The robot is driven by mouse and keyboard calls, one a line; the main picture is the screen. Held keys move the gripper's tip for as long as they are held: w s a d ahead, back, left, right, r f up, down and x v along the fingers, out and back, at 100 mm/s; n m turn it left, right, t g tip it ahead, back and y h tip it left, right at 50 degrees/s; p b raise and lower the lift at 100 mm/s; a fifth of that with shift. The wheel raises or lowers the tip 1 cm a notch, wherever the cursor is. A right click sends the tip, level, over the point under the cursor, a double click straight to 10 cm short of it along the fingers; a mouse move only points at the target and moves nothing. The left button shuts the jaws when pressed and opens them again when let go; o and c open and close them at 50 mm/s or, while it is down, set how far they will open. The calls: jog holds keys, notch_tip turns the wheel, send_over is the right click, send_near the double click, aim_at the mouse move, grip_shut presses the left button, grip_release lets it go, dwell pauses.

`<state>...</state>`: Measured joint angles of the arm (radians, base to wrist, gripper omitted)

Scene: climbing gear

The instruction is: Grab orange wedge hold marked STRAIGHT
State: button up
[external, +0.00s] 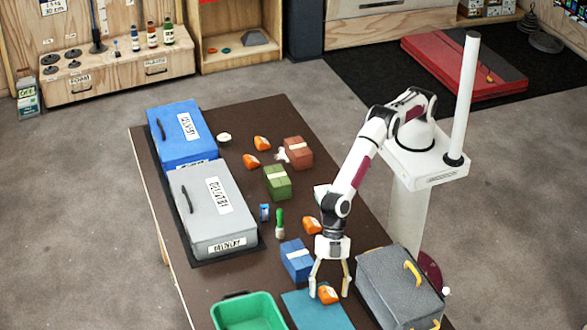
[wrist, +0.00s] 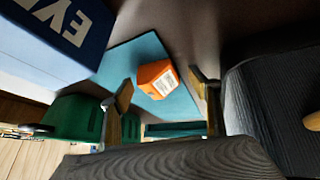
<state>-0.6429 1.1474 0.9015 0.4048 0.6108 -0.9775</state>
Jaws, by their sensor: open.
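An orange wedge hold (external: 328,294) with a white label lies on a teal mat (external: 305,308) near the front of the table. It also shows in the wrist view (wrist: 152,72), where the label's print is too small to read. My gripper (external: 329,294) points down over this wedge, with its fingers open on either side of it in the picture. In the wrist view the wedge appears between and just beyond the fingertips; I cannot tell whether they touch it. Other orange wedges lie farther back, one near my arm (external: 312,225) and two at the back (external: 262,143) (external: 250,161).
A blue block (external: 296,260) stands left of my gripper, and a dark grey case (external: 395,285) stands close on the right. A green bin (external: 248,312) is at front left. Grey (external: 215,205) and blue boxes (external: 180,138) line the table's left side.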

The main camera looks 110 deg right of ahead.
aim_at(329, 290)
jog(key=shift+c, duration=0.3)
jog(key=c, duration=1.3)
jog(key=shift+o, duration=0.2)
jog(key=shift+r, duration=0.15)
notch_tip(329, 290, up, 10)
